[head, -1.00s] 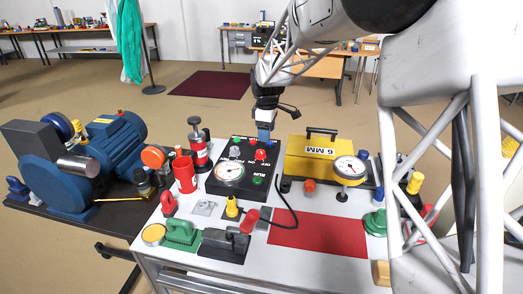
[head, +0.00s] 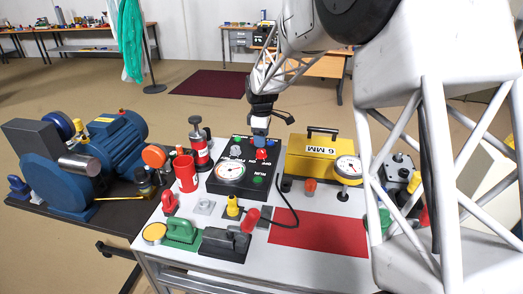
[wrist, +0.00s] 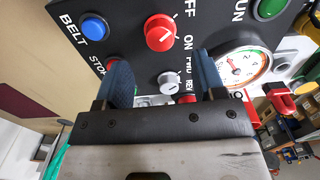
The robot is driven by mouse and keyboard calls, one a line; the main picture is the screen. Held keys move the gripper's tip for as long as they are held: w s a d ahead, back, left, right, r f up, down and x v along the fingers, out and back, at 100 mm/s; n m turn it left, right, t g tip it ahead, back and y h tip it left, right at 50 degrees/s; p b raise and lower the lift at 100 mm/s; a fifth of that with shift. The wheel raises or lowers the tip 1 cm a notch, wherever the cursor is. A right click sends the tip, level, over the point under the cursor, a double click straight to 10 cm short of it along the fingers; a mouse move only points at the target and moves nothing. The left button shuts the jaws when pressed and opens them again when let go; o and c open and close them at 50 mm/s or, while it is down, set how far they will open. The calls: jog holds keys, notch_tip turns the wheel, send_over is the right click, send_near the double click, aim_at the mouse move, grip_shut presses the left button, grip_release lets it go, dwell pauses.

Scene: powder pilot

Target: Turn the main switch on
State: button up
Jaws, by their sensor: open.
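The black control panel (head: 222,187) stands on the table and also fills the upper part of the wrist view (wrist: 120,15). Its red rotary knob (wrist: 160,32) has OFF and ON printed beside it; this looks like the main switch. In the head view the red knob (head: 262,154) shows just below my fingertips. My gripper (head: 260,139) is open and empty above the back of the panel. In the wrist view, the two blue fingers of my gripper (wrist: 162,62) stand apart, with the red knob beyond the gap between them. No contact with the knob shows.
Beside the red knob are a blue BELT button (wrist: 95,27), a small grey FWD/REV knob (wrist: 169,83), a green RUN button (wrist: 270,8) and a gauge (wrist: 240,66). A yellow case (head: 310,158) stands right of the panel. A red mat (head: 320,233) is clear.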

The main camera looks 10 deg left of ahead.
aim_at(261, 151)
jog(key=shift+f, duration=2.9)
jog(key=shift+c, duration=0.3)
jog(key=c, duration=0.8)
jog(key=shift+c, duration=0.2)
jog(key=shift+m, duration=0.4)
jog(key=m, duration=1.3)
jog(key=shift+a+r, duration=0.1)
